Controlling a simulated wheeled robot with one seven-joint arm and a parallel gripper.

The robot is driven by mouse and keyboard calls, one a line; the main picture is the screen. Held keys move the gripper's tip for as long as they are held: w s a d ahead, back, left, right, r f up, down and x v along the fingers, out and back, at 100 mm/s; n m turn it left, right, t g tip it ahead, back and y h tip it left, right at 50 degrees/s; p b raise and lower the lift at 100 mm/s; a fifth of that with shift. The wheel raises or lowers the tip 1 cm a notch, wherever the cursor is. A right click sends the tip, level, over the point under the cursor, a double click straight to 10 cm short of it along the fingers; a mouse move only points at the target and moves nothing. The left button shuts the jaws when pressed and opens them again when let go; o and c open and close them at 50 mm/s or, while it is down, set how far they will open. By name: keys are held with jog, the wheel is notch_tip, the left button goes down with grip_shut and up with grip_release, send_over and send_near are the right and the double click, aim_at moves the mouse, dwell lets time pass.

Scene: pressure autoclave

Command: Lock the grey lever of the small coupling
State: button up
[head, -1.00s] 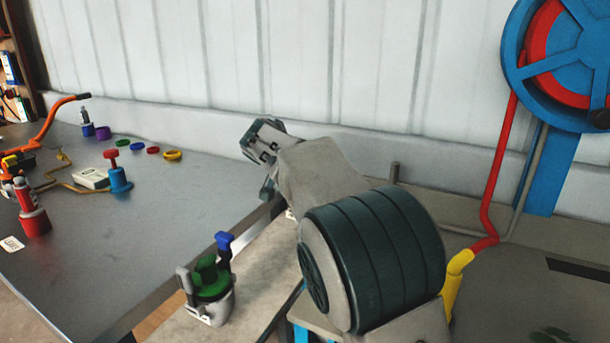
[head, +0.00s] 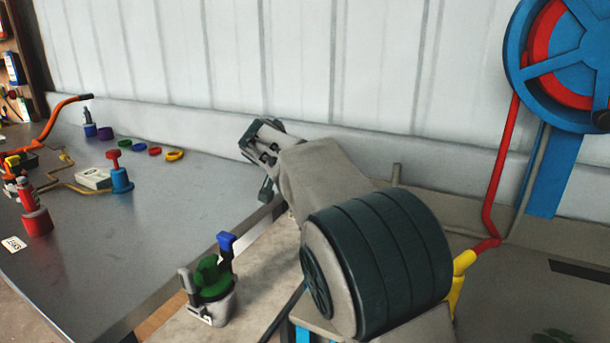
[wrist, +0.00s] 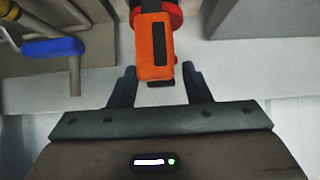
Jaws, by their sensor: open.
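A small grey fitting with a green top (head: 211,279) stands on the pale ledge at lower centre of the head view. It has an upright grey lever (head: 187,284) on its left side and a blue-topped post (head: 225,244) behind; I take it for the small coupling. My gripper (wrist: 159,68) is open in the wrist view, its two dark fingers apart. An orange handle (wrist: 154,45) on a red ring (wrist: 169,12) shows in line with the gap between them; I cannot tell the depth. No grey lever shows clearly there.
A blue handle (wrist: 52,47) with a grey stem is left in the wrist view. The dark table (head: 150,235) at left carries red, blue and orange fittings and several coloured rings. A blue and red wheel (head: 565,60) is at upper right. The table's middle is clear.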

jog(key=p+v, duration=0.1)
jog(key=v, duration=1.2)
jog(key=s+d+r+n+g+y+p, duration=0.1)
jog(key=s+d+g+p, duration=0.1)
jog(key=s+d+p, duration=0.4)
jog(key=s+d+n+g+p, duration=0.15)
jog(key=d+p, duration=0.25)
jog(key=d, duration=0.5)
jog(key=s+d+f+n+g+y+p, duration=0.1)
jog(key=s+d+p, duration=0.3)
jog(key=s, duration=0.6)
jog(key=s+d+f+n+g+y+p, duration=0.1)
jog(key=s+d+g+y+p, duration=0.1)
jog(key=s+d+p, duration=0.2)
jog(key=s+p, duration=0.3)
jog(key=s, duration=0.3)
jog(key=shift+s+f, duration=0.2)
